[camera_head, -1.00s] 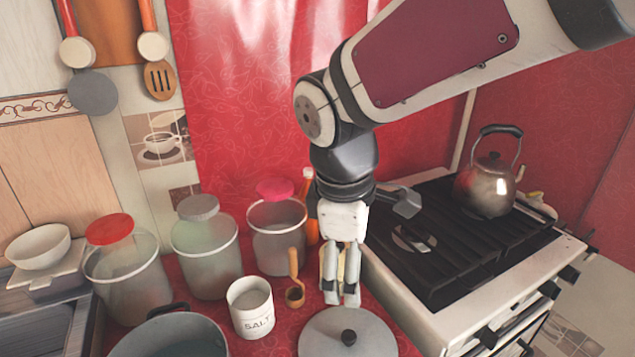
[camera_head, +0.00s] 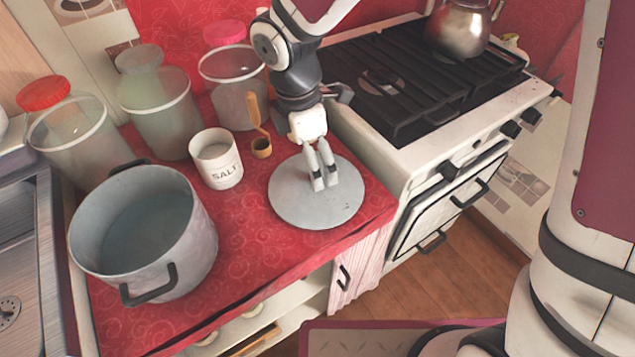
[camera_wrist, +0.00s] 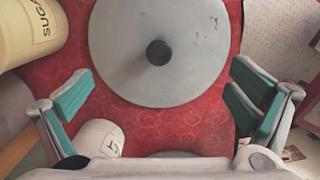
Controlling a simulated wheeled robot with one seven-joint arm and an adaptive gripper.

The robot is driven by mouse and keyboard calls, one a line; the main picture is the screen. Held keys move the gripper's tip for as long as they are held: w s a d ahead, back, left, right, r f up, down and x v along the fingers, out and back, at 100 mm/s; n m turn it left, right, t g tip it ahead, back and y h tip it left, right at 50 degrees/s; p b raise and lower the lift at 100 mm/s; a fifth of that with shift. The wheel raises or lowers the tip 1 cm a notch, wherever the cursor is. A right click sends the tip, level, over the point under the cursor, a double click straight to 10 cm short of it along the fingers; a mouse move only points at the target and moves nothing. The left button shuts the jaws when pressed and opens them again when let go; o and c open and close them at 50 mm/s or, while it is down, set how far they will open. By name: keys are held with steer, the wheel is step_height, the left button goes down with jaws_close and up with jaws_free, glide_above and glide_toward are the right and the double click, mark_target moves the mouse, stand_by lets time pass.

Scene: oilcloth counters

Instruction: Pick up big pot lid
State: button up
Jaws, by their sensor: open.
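The big pot lid (camera_head: 289,205) is a flat grey disc lying on the red counter cloth, right of the salt jar. My gripper (camera_head: 319,184) points down over the lid with its fingers apart and empty. In the head view its fingers hide the lid's knob. In the wrist view the lid (camera_wrist: 190,80) shows between and beyond the open fingers of my gripper (camera_wrist: 162,90). Its dark round knob (camera_wrist: 158,52) stands near the lid's middle, clear of both fingers. I cannot tell how high the fingertips are above the lid.
A big grey pot (camera_head: 145,235) stands at the counter's left front. The salt jar (camera_head: 216,158), a small wooden-handled scoop (camera_head: 260,145) and several large jars (camera_head: 158,105) stand behind. The stove (camera_head: 420,85) adjoins on the right. A sugar jar (camera_wrist: 25,30) shows in the wrist view.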

mark_target(292, 196)
steer(key=shift+w+d+f+b, duration=0.1)
steer(key=shift+d+f+b, duration=0.1)
steer(key=shift+f, duration=0.85)
steer(key=shift+w+d+f+b, duration=0.1)
steer(key=shift+f+b, duration=0.15)
steer(key=shift+f, duration=0.8)
steer(key=shift+w+d+f+b, duration=0.1)
steer(key=shift+f+b, duration=0.1)
steer(key=shift+f, duration=0.85)
steer(key=shift+s, duration=0.1)
steer(key=c, duration=2.3)
